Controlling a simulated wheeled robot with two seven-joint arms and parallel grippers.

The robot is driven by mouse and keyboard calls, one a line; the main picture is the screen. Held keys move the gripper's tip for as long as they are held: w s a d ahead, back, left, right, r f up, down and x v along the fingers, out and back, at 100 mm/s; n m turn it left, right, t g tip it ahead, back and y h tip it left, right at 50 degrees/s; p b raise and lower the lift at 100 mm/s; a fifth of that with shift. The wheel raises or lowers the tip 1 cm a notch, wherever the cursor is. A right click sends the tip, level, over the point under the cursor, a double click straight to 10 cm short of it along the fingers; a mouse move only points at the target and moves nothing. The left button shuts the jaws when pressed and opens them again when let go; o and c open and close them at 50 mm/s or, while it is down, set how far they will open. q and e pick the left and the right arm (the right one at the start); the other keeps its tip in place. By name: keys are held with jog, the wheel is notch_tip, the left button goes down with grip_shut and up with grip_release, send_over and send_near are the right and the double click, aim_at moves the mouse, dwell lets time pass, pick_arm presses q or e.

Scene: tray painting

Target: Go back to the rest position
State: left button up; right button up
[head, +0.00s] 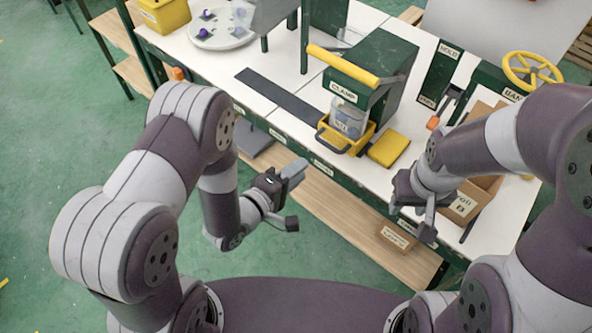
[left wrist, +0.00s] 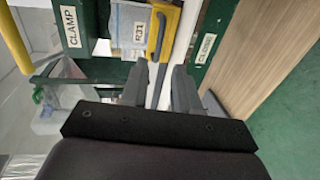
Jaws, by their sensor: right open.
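My left gripper (head: 291,197) is in front of the bench's front edge in the head view, out over the floor and lower shelf. Its two fingers are apart with nothing between them. In the left wrist view the fingers (left wrist: 160,88) also show a gap, with the bench edge behind it. My right gripper (head: 415,212) hangs near the bench's front edge on the right, beside a cardboard box (head: 463,205). Its fingers are apart, and I see nothing held between them.
The white bench (head: 285,92) carries a green clamp machine (head: 372,75) with a yellow handle. A labelled clear container (head: 349,117) sits in a yellow tray (head: 331,139) at its front. A yellow block (head: 388,149) lies beside it. A wooden shelf (head: 330,200) runs below. Green floor is free at left.

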dwell(0.4)
pick_arm(q)
notch_tip(320, 180, down, 7)
jog(key=s+a+m+g+y, duration=0.2)
jog(key=s+m+g+y, duration=0.1)
jog(key=m+g, duration=0.1)
jog(key=s+a+r+m+g+y+p, duration=0.2)
jog(key=s+a+m+g+y+p, duration=0.1)
jog(key=a+m+g+y, duration=0.3)
jog(key=s+a+r+p, duration=0.1)
jog(key=a+r+p, duration=0.1)
jog(key=r, duration=0.8)
jog(key=s+a+r+m+g+p, duration=0.1)
jog(key=s+a+r+p, duration=0.1)
jog(key=r, duration=0.8)
jog(key=shift+s+a+r+p, duration=0.2)
jog(key=shift+a+p, duration=0.5)
jog(key=shift+a, duration=0.55)
